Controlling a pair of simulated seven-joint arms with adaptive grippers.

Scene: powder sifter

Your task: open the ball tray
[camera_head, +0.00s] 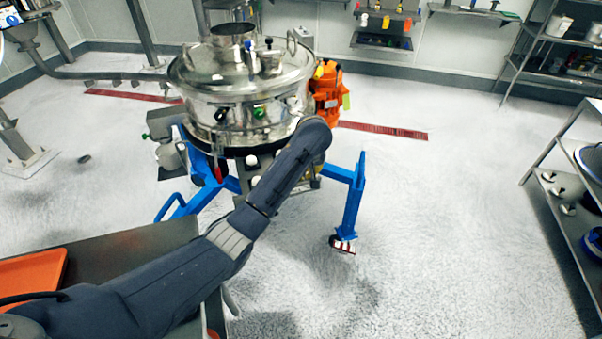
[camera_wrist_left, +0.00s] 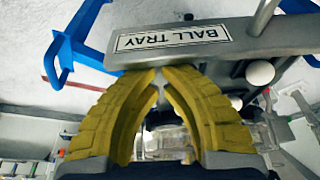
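The ball tray (camera_wrist_left: 215,42) shows in the left wrist view as a grey metal plate with a white "BALL TRAY" label. A white ball (camera_wrist_left: 260,72) shows beside the plate. My left gripper (camera_wrist_left: 160,72) has yellow ribbed fingers whose tips come together at the plate's lower edge. I cannot see anything held between them. In the head view the steel powder sifter (camera_head: 242,90) stands on a blue frame, and my left arm reaches up to its near side. The arm hides much of the tray area and the gripper there. My right gripper is in neither view.
The sifter's blue leg (camera_head: 352,200) stands right of my arm, with an orange motor (camera_head: 327,90) above. An orange tray (camera_head: 32,280) lies on a bench at lower left. A metal shelf (camera_head: 565,200) stands at right. The floor between is clear.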

